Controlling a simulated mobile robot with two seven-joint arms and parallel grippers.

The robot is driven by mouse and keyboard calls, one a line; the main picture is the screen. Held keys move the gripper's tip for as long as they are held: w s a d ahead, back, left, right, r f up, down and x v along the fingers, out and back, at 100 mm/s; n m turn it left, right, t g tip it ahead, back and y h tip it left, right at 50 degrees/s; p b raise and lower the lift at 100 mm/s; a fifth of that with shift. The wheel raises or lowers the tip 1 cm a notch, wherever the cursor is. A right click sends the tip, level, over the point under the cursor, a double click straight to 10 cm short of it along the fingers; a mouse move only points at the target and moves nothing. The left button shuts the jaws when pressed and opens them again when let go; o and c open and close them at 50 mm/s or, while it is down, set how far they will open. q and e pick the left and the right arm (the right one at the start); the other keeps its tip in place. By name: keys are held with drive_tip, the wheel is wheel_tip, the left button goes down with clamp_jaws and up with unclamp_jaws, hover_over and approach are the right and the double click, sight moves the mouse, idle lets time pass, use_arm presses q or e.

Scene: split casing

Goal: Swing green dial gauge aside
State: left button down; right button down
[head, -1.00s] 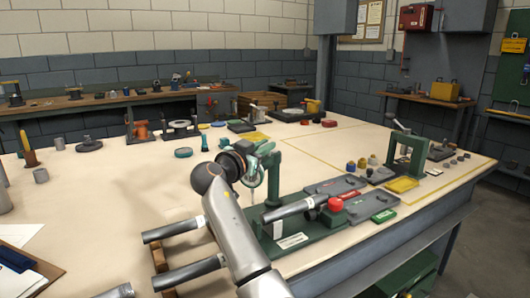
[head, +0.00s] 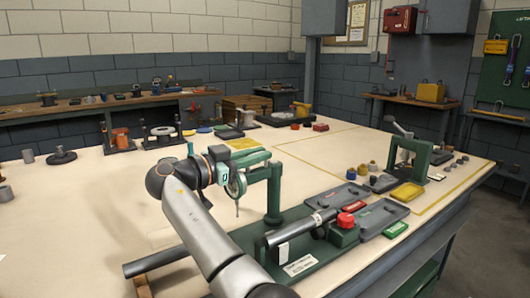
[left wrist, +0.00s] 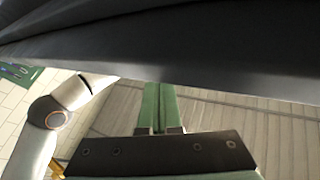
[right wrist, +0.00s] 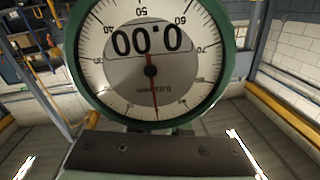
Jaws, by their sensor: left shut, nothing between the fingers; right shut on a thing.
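The green dial gauge (head: 237,183) hangs from a green swing arm on a post (head: 274,190) above a green base (head: 325,268). The arm reaches out to the left of the post, and the gauge's thin stem points down. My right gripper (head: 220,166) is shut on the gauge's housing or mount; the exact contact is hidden. In the right wrist view, the white gauge face (right wrist: 150,50) reads 0.00 and fills the upper middle. My left gripper (left wrist: 160,108) is shut and empty in the left wrist view, over a planked surface. It does not show in the head view.
A grey shaft (head: 300,228) lies on the base beside a red button (head: 345,220). The table's left (head: 80,220) is mostly clear.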

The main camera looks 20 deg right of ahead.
drive_tip(key=shift+w, duration=0.1)
idle(0.5)
drive_tip(key=c, duration=0.9)
unclamp_jaws()
